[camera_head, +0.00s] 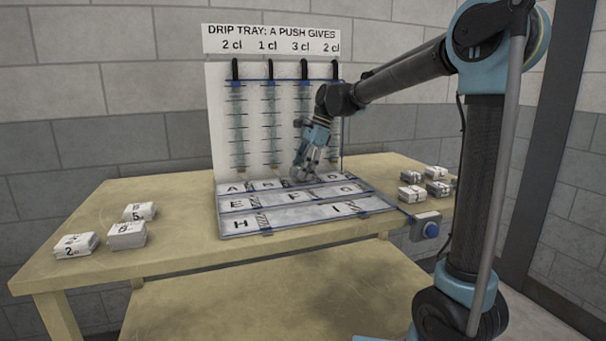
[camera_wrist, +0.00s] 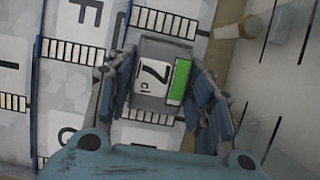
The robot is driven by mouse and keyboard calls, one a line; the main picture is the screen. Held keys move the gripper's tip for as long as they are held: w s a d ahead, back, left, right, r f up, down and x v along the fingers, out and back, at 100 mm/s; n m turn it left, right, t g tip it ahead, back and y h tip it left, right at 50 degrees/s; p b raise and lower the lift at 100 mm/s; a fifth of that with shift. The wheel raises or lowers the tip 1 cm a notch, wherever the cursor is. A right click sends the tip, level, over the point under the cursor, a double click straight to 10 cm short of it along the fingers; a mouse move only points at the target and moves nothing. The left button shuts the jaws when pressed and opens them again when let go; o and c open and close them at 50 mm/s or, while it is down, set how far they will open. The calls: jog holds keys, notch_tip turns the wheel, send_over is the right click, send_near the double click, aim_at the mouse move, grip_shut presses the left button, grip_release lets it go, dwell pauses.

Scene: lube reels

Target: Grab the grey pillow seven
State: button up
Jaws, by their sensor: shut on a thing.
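The grey pillow seven (camera_wrist: 150,92) shows in the wrist view as a small grey block with a white "7 cl" label and a green strip. My gripper (camera_wrist: 160,88) is shut on it, with a finger on each side. In the head view my gripper (camera_head: 308,170) points down over the back row of the lettered tray (camera_head: 290,218), in front of the upright panel. The pillow is hard to make out there. I cannot tell whether the pillow still touches the tray.
The white panel (camera_head: 217,120) with several vertical tubes stands close behind my gripper. Labelled pillows lie on the table at left (camera_head: 75,245) and right (camera_head: 412,194). A grey box with a blue button (camera_head: 431,230) sits at the tray's right front.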

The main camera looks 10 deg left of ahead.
jog(key=r, duration=0.6)
jog(key=shift+s+d+r, duration=0.15)
jog(key=shift+s+d, duration=0.1)
jog(key=shift+s, duration=0.15)
jog(key=s+d, duration=0.5)
jog(key=s, duration=0.3)
jog(key=s+d, duration=0.4)
jog(key=s, duration=0.4)
jog(key=shift+d, duration=0.4)
